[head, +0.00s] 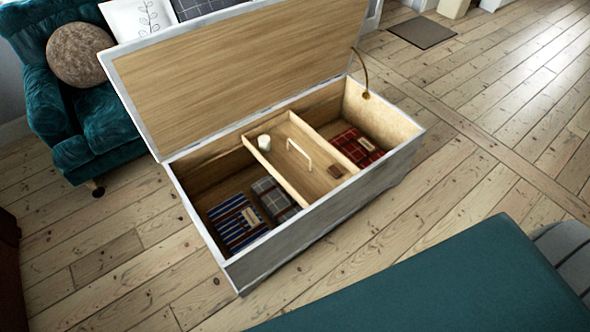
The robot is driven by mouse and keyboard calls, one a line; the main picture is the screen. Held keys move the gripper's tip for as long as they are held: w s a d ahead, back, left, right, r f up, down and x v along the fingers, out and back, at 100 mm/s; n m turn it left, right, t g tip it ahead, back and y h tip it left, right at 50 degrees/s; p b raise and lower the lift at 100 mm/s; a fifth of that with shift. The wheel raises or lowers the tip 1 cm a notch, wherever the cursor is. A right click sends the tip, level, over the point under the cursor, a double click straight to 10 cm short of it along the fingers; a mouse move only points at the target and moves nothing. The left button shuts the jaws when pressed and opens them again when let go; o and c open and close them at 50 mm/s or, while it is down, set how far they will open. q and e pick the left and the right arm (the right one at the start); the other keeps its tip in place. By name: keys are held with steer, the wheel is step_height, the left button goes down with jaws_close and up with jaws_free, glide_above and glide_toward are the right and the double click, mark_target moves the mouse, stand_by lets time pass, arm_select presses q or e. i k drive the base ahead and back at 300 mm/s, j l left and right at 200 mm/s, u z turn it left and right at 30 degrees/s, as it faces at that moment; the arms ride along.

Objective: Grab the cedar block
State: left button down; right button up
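An open chest (335,222) with a whitish outer shell stands on the floor, its lid (235,75) raised behind it. A wooden tray with a pale handle (301,152) sits across the chest's middle. A small reddish-brown block (335,171), which looks like the cedar block, lies in the tray's front right corner. A small white round object (264,143) stands at the tray's back left. Neither of my grippers is in view.
Folded blue striped (236,224) and grey checked (276,197) cloths lie in the chest's left part, a red plaid cloth (358,146) in the right. A curved lid stay (362,72) rises at right. A teal armchair (105,115) stands left; a teal surface (450,280) fills the lower right.

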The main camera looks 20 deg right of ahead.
mark_target(334, 171)
steer(key=l+u, duration=0.9)
steer(key=k+l+u, duration=0.1)
steer(key=l+u, duration=0.35)
